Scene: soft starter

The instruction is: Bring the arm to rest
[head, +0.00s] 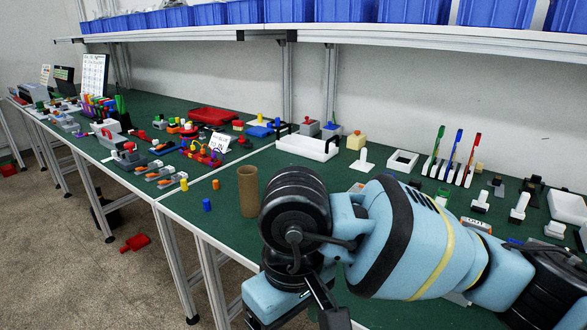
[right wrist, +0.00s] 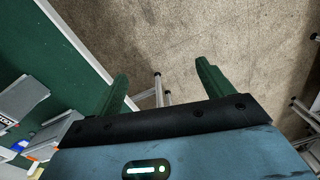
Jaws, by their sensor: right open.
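My right arm (head: 415,235), light blue with black joints, reaches in from the right over the front edge of the table. Its hand is at the bottom of the head view and partly cut off by the frame. In the right wrist view my right gripper (right wrist: 161,72) has two green fingers spread apart with nothing between them. It is beyond the table edge, with the floor (right wrist: 190,35) below it. My left gripper is in neither view.
The green-topped table (head: 225,225) holds a brown cylinder (head: 248,190) close to my arm, a blue peg (head: 207,205), a white tray (head: 307,148) and a pen rack (head: 450,170). Blue bins (head: 290,11) line the shelf above. Open floor (head: 90,265) lies at front left.

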